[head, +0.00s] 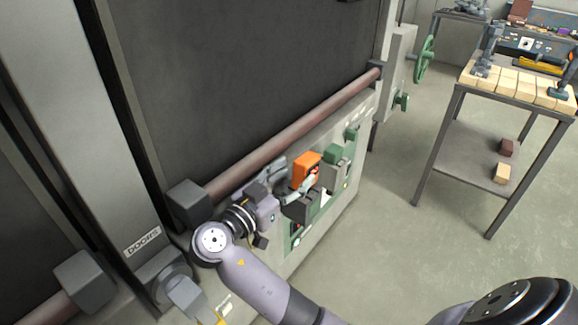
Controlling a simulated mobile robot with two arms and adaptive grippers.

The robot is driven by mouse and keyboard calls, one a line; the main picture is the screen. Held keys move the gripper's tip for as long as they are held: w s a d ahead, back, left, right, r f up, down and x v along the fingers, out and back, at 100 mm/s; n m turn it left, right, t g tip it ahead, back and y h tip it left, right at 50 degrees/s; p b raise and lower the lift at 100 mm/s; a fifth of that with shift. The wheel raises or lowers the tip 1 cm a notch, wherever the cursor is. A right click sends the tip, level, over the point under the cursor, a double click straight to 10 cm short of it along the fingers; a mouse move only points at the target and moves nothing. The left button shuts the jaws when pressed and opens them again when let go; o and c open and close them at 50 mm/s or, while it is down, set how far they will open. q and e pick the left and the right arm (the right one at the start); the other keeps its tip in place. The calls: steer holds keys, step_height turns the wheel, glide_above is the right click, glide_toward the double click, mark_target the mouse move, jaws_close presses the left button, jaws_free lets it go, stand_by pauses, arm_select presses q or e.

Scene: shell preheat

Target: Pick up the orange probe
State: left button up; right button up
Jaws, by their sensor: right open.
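The orange probe (306,168) shows as an orange block on the green and grey panel along the front of the large dark-faced unit. Its lower part is hidden behind my gripper and dark grey parts. My right gripper (287,182) is open, with its fingers pointing toward the probe from the left. The fingertips overlap the probe's near side in the picture; I cannot tell whether they touch it. My left gripper is not in view.
A reddish-brown bar (300,128) runs above the panel, close behind my gripper. Green blocks (334,152) stand right of the probe. A green handwheel (424,60) is farther back. A metal table (515,85) stands at right; the floor (400,235) between is clear.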

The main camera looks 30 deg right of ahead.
mark_target(299, 171)
steer(key=shift+d+r, duration=0.2)
steer(key=shift+d, duration=0.2)
steer(key=shift+w+d+r+p, duration=0.1)
steer(key=shift+d+r+p, duration=0.05)
steer(key=shift+d+p, duration=0.4)
steer(key=shift+w+d+r+p, duration=0.15)
steer(key=shift+d+p, duration=0.25)
steer(key=shift+d, duration=0.25)
steer(key=x, duration=0.1)
steer(key=p+x, duration=0.1)
steer(key=x, duration=0.1)
steer(key=shift+w+d+f+p, duration=0.2)
steer(key=shift+w+f+p, duration=0.05)
steer(key=shift+f+p, duration=0.05)
steer(key=shift+d, duration=0.2)
steer(key=shift+f, duration=0.1)
steer(key=shift+c, duration=0.3)
steer(key=c, duration=0.8)
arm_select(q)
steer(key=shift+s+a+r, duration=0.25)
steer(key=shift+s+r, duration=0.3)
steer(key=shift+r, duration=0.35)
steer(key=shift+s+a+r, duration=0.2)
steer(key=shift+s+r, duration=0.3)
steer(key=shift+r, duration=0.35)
arm_select(e)
jaws_close()
